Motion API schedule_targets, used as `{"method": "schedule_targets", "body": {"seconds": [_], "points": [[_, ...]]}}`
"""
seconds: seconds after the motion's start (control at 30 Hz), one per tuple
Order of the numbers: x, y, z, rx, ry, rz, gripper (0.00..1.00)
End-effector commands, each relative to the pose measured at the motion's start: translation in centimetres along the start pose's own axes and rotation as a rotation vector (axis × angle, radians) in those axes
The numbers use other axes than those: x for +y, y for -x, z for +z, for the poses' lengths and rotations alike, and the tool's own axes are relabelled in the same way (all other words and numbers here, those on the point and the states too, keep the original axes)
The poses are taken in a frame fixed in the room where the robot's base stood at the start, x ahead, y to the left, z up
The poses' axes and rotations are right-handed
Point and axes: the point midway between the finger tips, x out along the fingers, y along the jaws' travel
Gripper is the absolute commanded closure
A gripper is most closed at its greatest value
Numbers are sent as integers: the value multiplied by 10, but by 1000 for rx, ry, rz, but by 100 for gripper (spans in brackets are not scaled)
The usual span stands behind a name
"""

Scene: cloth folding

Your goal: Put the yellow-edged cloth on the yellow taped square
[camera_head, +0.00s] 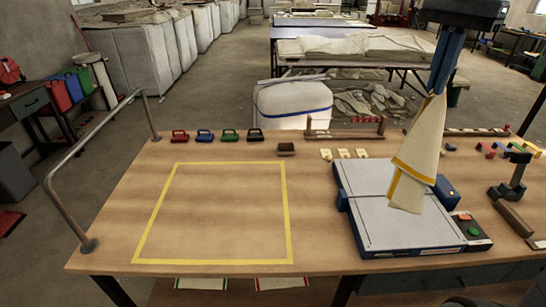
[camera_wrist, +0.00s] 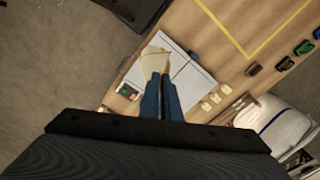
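The yellow-edged cloth (camera_head: 422,146) is cream with a yellow band and hangs bunched from my gripper (camera_head: 438,88), whose blue fingers are shut on its top. It hangs over the grey folding board (camera_head: 375,212); I cannot tell whether its lower tip touches the board. In the wrist view the cloth (camera_wrist: 155,62) shows beyond the close-set fingers (camera_wrist: 160,82). The yellow taped square (camera_head: 285,222) lies empty on the left half of the table, left of the board. Part of its outline shows in the wrist view (camera_wrist: 222,27).
Red, blue, green and black handled blocks (camera_head: 204,135) line the table's back edge behind the square. A metal rail (camera_head: 90,140) rises along the left edge. A red and green button box (camera_head: 470,226) sits right of the board.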

Motion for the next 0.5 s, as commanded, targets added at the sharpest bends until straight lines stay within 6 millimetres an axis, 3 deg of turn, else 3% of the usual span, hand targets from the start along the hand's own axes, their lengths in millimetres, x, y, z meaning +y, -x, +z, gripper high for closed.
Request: {"method": "schedule_targets", "body": {"seconds": [0.27,0.5], "points": [[-24,0,18,0,6,0,100],[-75,-2,57,0,8,1,100]]}}
